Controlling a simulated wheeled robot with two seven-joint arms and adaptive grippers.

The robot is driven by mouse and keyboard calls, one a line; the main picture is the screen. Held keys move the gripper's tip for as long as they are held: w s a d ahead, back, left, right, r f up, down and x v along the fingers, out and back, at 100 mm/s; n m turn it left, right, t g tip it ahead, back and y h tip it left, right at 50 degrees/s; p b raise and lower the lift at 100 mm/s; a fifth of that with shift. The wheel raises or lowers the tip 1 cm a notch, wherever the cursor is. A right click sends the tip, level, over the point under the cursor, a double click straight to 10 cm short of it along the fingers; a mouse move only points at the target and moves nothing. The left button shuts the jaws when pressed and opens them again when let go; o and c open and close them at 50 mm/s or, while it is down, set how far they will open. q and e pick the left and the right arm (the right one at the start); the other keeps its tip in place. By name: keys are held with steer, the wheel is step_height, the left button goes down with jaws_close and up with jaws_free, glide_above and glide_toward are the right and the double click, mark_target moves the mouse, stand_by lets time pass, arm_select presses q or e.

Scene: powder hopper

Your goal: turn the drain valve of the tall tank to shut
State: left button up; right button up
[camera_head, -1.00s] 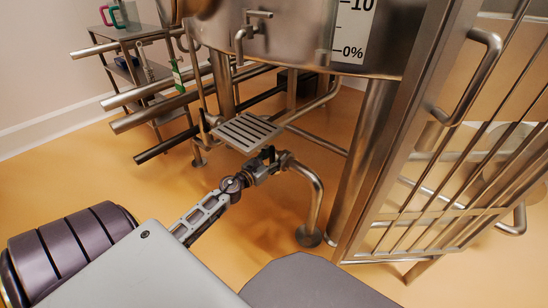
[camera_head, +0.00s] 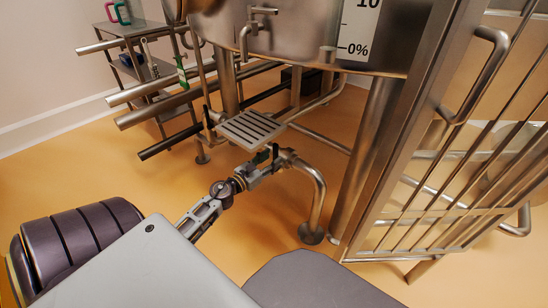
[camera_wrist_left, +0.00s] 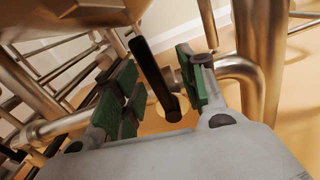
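The tall tank (camera_head: 290,45) stands at the top of the head view, with a level scale on its side. A bent steel pipe (camera_head: 316,185) runs beneath it down to a floor flange. My left gripper (camera_head: 268,163) is at the near end of this pipe. In the left wrist view, a black lever (camera_wrist_left: 152,75), which looks like the drain valve handle, stands between the green-padded fingers of the left gripper (camera_wrist_left: 158,88). The fingers are apart, with gaps visible on both sides of the lever. The valve body is mostly hidden. My right gripper is out of view.
A slotted steel step (camera_head: 250,130) sits just behind the gripper. A barred gate (camera_head: 440,200) and a thick tank leg (camera_head: 368,150) stand to the right. Horizontal pipes (camera_head: 155,115) and a small cart (camera_head: 140,70) are at the left. Orange floor is open in front.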

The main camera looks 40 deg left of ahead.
arm_select(q)
steer(key=s, duration=0.7)
steer(key=shift+a, duration=0.35)
stand_by(0.5)
